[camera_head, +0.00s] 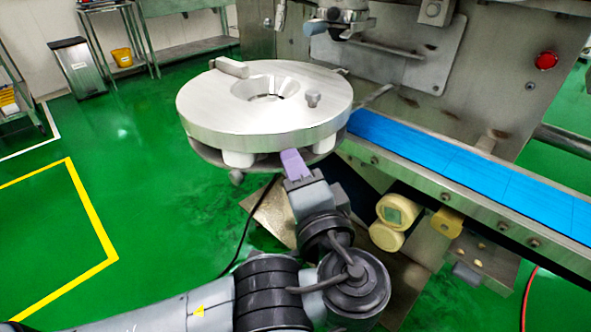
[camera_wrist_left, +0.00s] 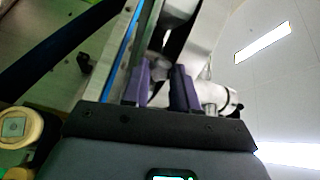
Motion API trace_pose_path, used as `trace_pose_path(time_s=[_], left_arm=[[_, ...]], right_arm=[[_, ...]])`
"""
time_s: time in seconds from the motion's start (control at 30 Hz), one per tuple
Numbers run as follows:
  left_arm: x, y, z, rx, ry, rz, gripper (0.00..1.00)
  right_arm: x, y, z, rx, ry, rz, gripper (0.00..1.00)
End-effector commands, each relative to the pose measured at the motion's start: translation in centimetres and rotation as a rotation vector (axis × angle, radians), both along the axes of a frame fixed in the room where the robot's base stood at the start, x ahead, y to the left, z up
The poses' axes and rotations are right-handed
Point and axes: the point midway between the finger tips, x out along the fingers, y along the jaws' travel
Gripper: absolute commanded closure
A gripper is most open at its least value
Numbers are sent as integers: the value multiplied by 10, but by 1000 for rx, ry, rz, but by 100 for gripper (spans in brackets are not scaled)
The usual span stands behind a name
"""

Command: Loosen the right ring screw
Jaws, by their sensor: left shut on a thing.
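The round metal ring assembly (camera_head: 225,117) is at the upper middle of the head view, with a wide pale disc on top. A small ring screw knob (camera_head: 237,176) hangs under its left front edge. My left gripper (camera_head: 293,163) has purple fingers and reaches up to the underside of the disc at the front right. It is shut on a part there, seemingly the right ring screw, which the fingers and the disc hide. In the left wrist view the purple fingers (camera_wrist_left: 162,88) stand close together beside metal parts. My right gripper is not in view.
A blue conveyor belt (camera_head: 450,165) with a metal side rail runs to the right. Yellowish round housings (camera_head: 390,222) sit below the rail, near my left wrist. A red button (camera_head: 545,61) is on the machine panel. The green floor at left is open.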

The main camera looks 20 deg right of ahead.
Motion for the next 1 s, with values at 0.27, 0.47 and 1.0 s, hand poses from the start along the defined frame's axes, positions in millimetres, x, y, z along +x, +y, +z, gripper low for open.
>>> trace_pose_path(time_s=[0.27,0.47,1.0], left_arm=[[0,0,0,-262,29,0,100],[0,0,0,-450,50,0,100],[0,0,0,-903,101,0,100]], right_arm=[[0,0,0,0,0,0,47],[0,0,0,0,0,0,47],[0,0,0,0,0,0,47]])
